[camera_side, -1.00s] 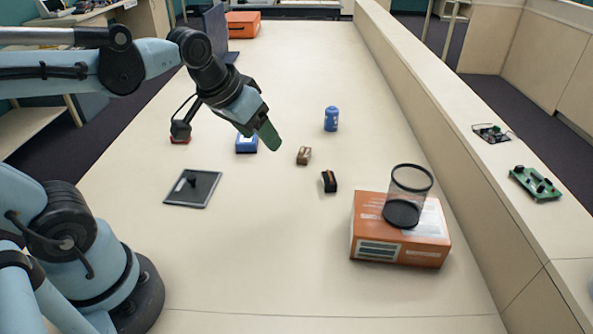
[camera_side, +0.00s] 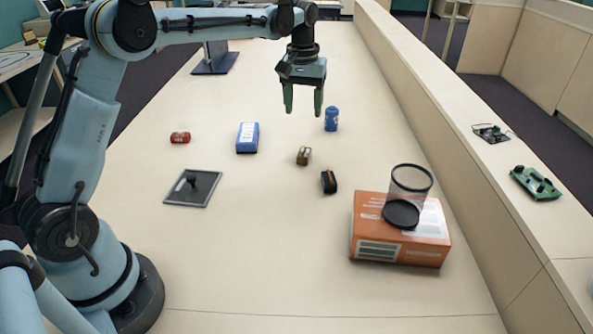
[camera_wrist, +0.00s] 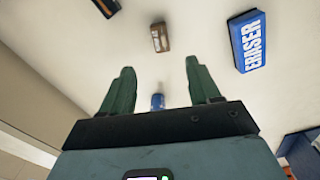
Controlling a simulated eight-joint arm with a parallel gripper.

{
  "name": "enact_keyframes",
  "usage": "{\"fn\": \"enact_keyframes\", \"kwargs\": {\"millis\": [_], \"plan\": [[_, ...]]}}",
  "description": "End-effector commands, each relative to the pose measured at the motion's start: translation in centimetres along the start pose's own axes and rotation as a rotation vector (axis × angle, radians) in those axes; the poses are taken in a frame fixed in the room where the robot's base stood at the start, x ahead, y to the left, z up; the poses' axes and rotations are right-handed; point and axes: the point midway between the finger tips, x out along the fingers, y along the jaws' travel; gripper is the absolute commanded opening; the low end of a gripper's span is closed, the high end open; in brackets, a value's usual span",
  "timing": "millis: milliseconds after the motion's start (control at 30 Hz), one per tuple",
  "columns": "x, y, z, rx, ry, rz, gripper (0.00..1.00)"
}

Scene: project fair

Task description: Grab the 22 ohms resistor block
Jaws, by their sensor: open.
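No label reading 22 ohms can be made out. Two small blocks lie on the table: a brown one with a pale part (camera_side: 304,155) and a black one with an orange stripe (camera_side: 329,182). The wrist view also shows the brown block (camera_wrist: 160,37) ahead of the fingers and the dark, orange-marked block (camera_wrist: 106,7) cut off at the top edge. Which one is the resistor block I cannot tell. My gripper (camera_side: 303,112) is open and empty, pointing down above the table, apart from both blocks. Its green fingers also show in the wrist view (camera_wrist: 160,92).
A blue can (camera_side: 331,119) stands right of the gripper. A blue eraser (camera_side: 248,138) and a small red can-like thing (camera_side: 180,137) lie left. A dark framed plate (camera_side: 207,187) lies nearer. The front middle is clear.

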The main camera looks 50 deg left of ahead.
Motion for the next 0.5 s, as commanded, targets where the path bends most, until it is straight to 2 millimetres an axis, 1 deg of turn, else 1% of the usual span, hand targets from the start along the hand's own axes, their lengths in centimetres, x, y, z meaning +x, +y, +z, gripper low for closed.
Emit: {"fn": "enact_keyframes", "kwargs": {"millis": [100, 267, 500], "plan": [[0.8, -0.1, -0.7, -0.021, -0.021, -0.009, 0.62], [2.1, -0.1, -0.8, -0.029, -0.029, -0.013, 0.62], [5.9, -0.1, -0.7, -0.028, -0.027, -0.012, 0.62]]}}
